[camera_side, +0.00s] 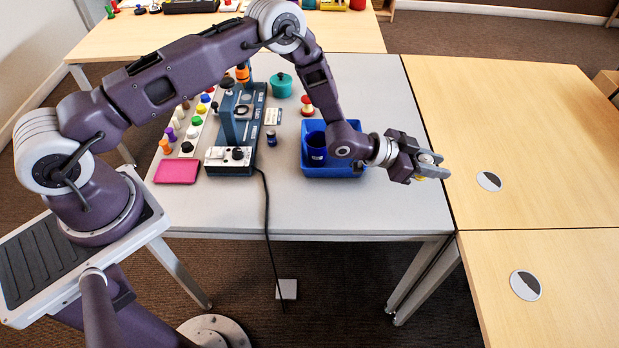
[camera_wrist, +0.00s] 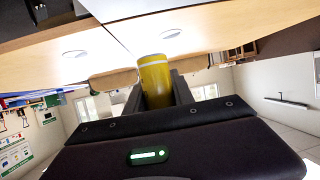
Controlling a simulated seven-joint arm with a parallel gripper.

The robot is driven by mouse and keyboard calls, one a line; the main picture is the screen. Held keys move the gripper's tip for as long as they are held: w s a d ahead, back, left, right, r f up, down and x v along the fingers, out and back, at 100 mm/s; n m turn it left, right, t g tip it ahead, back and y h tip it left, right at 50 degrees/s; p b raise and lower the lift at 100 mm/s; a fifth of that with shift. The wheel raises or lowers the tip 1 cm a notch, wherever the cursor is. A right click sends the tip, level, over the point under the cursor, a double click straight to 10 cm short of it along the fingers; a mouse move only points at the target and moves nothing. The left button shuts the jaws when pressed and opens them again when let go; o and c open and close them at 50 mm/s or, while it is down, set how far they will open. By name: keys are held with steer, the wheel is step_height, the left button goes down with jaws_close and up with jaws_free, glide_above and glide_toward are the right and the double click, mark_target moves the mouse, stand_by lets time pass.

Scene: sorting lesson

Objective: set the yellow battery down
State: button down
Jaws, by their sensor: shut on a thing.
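My gripper (camera_side: 434,166) is shut on the yellow battery, above the right part of the grey table (camera_side: 400,205), near its right edge. In the wrist view the yellow battery (camera_wrist: 155,82) is a yellow cylinder with a pale band near its far end, held between the two dark fingers. In the side view only a small yellow bit (camera_side: 421,178) shows under the fingers; the rest is hidden. I cannot tell the exact height above the table.
A blue bin (camera_side: 330,171) with a dark blue cup (camera_side: 316,150) stands left of my gripper. A microscope-like device (camera_side: 230,125), coloured pegs and a pink pad (camera_side: 176,171) are further left. Wooden tables (camera_side: 530,130) adjoin on the right. The grey table's front right is clear.

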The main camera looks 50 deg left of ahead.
steer(key=w+a+r+n+t+y, duration=0.1)
steer(key=a+r+n+y, duration=0.1)
steer(key=a+r, duration=0.55)
steer(key=s+a+r+n+t+y, duration=0.1)
steer(key=s+a+r+n+y, duration=0.1)
steer(key=a+r, duration=0.45)
steer(key=s+a+r+n+t+y, duration=0.1)
steer(key=s+a+r+y, duration=0.15)
steer(key=a+r, duration=0.4)
steer(key=h, duration=0.1)
glide_above(277, 183)
step_height(277, 183, down, 20)
step_height(277, 183, down, 10)
steer(key=shift+f, duration=0.15)
